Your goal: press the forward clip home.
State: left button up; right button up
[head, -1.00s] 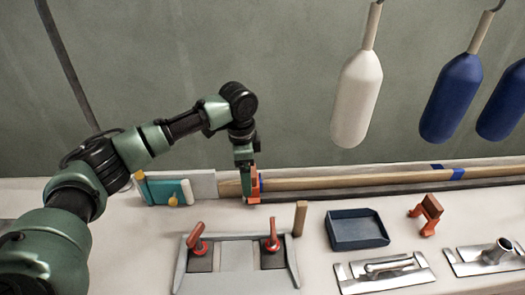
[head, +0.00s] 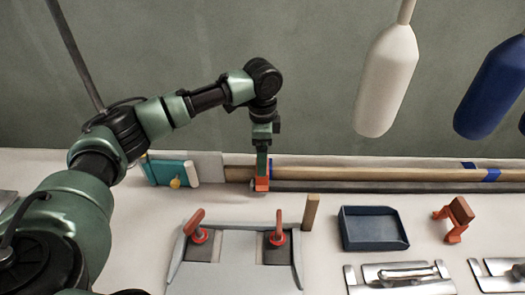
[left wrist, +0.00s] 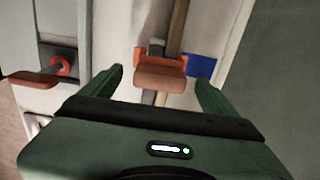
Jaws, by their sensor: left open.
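An orange-red clip (head: 262,184) sits at the wooden pole (head: 380,174) along the back of the bench. In the left wrist view the clip (left wrist: 160,72) lies across the pole beside a blue band (left wrist: 203,65). I cannot tell whether it is fully seated. My left gripper (head: 262,172) points down just over the clip. In the left wrist view its fingers (left wrist: 160,85) are apart, one to each side of the clip, and no contact shows. A second orange clip (head: 456,216) stands loose on the bench at the right. My right gripper is not in view.
A grey jig with two red-handled toggles (head: 238,245) stands in front of the pole, with a wooden block (head: 310,212) beside it. A dark blue tray (head: 372,228) and metal plates (head: 400,275) lie to the right. A white float (head: 386,80) hangs above.

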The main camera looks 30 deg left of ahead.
pick_arm(q)
notch_tip(320, 180, down, 7)
jog(key=shift+r, duration=0.2)
jog(key=c, duration=1.9)
jog(key=shift+s+f, duration=0.2)
jog(key=shift+f, duration=0.65)
jog(key=o, duration=1.7)
jog(key=shift+o, duration=1)
jog(key=shift+w, duration=0.15)
